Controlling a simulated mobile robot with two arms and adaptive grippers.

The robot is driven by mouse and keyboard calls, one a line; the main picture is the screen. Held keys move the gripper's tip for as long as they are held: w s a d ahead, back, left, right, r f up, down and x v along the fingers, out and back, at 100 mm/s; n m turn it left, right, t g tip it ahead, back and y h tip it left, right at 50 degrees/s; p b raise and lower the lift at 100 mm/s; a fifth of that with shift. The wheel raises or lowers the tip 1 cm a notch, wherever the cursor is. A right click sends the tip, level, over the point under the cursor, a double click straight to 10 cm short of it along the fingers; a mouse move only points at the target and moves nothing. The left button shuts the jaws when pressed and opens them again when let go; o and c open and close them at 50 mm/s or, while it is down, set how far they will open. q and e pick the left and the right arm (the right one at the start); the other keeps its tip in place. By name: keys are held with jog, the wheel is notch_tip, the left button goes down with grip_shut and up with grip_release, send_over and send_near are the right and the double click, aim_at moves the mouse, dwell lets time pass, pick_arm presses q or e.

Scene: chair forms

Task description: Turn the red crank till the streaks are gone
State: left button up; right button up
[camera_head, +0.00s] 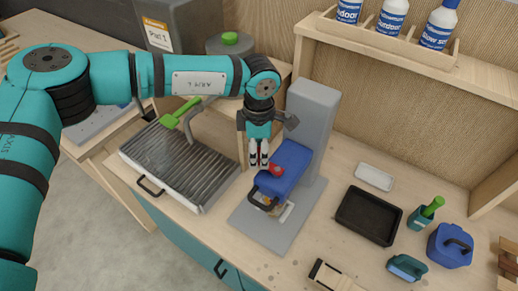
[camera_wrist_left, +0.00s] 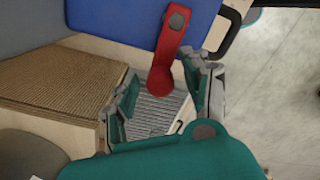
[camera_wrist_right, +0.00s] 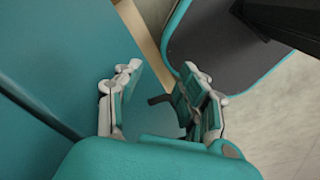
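The red crank (camera_head: 276,170) sits on the side of a blue machine head (camera_head: 288,160) carried by a grey column. In the left wrist view the crank's red arm (camera_wrist_left: 172,38) ends in a round knob (camera_wrist_left: 160,80). My left gripper (camera_head: 259,158) is open beside the crank. In its wrist view the knob appears between the two spread fingertips; whether they touch it I cannot tell. A pale piece (camera_head: 286,211) lies partly hidden under the head; no streaks can be made out. My right gripper (camera_wrist_right: 163,80) is open and empty, seen only in its wrist view.
A ribbed metal tray (camera_head: 165,160) with a green-handled tool (camera_head: 182,113) lies left of the machine. A black tray (camera_head: 369,215), a white dish (camera_head: 374,177) and a blue can (camera_head: 450,245) stand right. A bottle shelf (camera_head: 400,50) hangs behind. Teal cabinet fronts are beside my right gripper.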

pick_arm(q)
jog(key=c, duration=0.9)
grip_shut()
pick_arm(e)
jog(key=shift+w+a, duration=0.15)
jog(key=shift+w, duration=0.25)
jog(key=shift+f, duration=0.1)
